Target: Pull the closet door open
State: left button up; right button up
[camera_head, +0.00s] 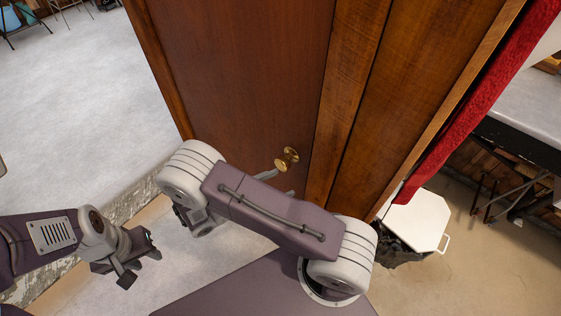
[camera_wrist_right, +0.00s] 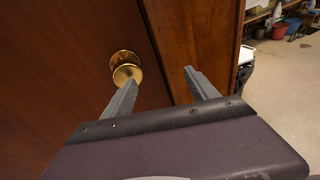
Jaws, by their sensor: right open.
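The closet door (camera_head: 240,70) is a reddish-brown wooden panel that looks shut within its frame. Its round brass knob (camera_head: 288,157) sits near the right edge. In the right wrist view the knob (camera_wrist_right: 126,68) is up and left of my right gripper (camera_wrist_right: 160,78). That gripper is open and empty. Its left fingertip overlaps the knob's lower edge in the picture; I cannot tell if they touch. The knob is not between the fingers. In the head view my right arm hides most of this gripper. My left gripper (camera_head: 140,264) is open and empty, low on the left.
A wooden frame (camera_head: 345,90) borders the door on the right. A red cloth (camera_head: 470,105) hangs beyond it. A white-lidded bin (camera_head: 417,220) stands on the floor to the right, near a grey-topped table (camera_head: 530,105). Pale floor (camera_head: 75,95) lies open at left.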

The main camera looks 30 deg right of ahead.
aim_at(280, 166)
jog(key=w+a+n+t+h, duration=0.1)
jog(key=w+a+n+t, duration=0.2)
jog(key=n+t, duration=0.15)
jog(key=shift+m+t, duration=0.25)
jog(key=shift+m, duration=0.1)
jog(key=p+x, duration=0.2)
jog(key=x, duration=0.6)
jog(key=shift+d+r, duration=0.1)
jog(key=shift+r, duration=0.05)
jog(key=shift+w+d, duration=0.15)
jog(key=shift+d, duration=0.1)
pick_arm(q)
jog(key=shift+s+r, duration=0.15)
jog(key=shift+r, duration=0.45)
jog(key=shift+s+r, duration=0.15)
jog(key=shift+r, duration=0.4)
jog(key=shift+d, duration=0.1)
pick_arm(e)
grip_shut()
